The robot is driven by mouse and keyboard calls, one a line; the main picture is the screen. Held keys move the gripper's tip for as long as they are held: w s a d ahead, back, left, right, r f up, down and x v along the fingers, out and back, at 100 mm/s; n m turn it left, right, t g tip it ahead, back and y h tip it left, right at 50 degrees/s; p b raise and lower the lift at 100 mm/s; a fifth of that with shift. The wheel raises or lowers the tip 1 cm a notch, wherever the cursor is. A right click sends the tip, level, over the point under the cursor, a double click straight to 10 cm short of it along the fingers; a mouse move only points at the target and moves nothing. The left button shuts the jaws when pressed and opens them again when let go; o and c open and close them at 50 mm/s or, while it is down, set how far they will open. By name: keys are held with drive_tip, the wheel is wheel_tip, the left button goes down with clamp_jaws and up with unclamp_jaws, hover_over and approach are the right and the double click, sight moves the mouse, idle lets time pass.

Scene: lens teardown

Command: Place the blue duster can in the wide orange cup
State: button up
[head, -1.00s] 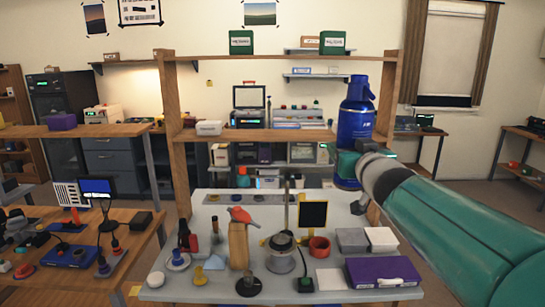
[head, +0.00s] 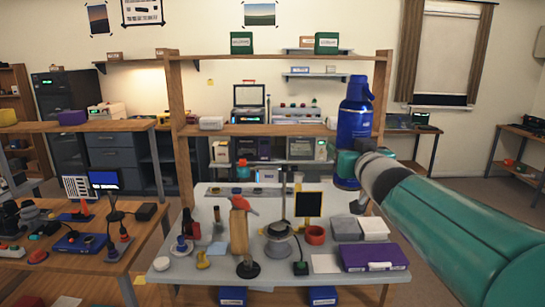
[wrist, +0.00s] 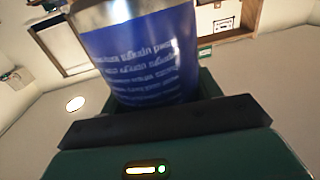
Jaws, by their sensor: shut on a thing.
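In the wrist view the can (wrist: 145,55) shows large, with pale lettering and a silver rim, just beyond the dark jaw of my gripper (wrist: 165,110). An orange-red cup (head: 315,235) stands on the grey worktable, to the right of the magnifier stand. In the head view the cup is lower and to the left of the can. The can is apart from the cup, and the cup's inside is hard to see.
The worktable (head: 215,270) holds a wooden block with a red tool (head: 240,230), grey and white boxes (head: 374,228), a purple case (head: 374,257) and several small parts. A wooden shelf frame (head: 280,129) rises behind it. A side desk (head: 75,265) is at left.

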drive_tip(key=shift+f, duration=0.2)
drive_tip(key=w+a+f+y, duration=0.1)
drive_tip(key=w+f, duration=0.1)
drive_tip(key=f, duration=0.8)
drive_tip(key=w+a+f+n, duration=0.1)
drive_tip(key=w+a+f, duration=0.15)
drive_tip(key=f, duration=0.85)
drive_tip(key=w+f+y, duration=0.1)
drive_tip(key=w+f, duration=0.2)
drive_tip(key=f, duration=0.7)
drive_tip(key=s+f+h, duration=0.1)
drive_tip(key=s+f, duration=0.3)
drive_tip(key=f, duration=0.4)
drive_tip(key=s+d+f+m+h, duration=0.1)
drive_tip(key=s+f, duration=0.2)
drive_tip(key=f, duration=0.5)
drive_tip(key=s+d+f+m+h, duration=0.1)
drive_tip(key=s+f, duration=0.3)
drive_tip(key=f, duration=0.5)
drive_tip(key=shift+s+h, duration=0.35)
drive_tip(key=shift+h, duration=0.25)
drive_tip(key=shift+d+f, duration=0.1)
drive_tip(key=shift+d, duration=0.05)
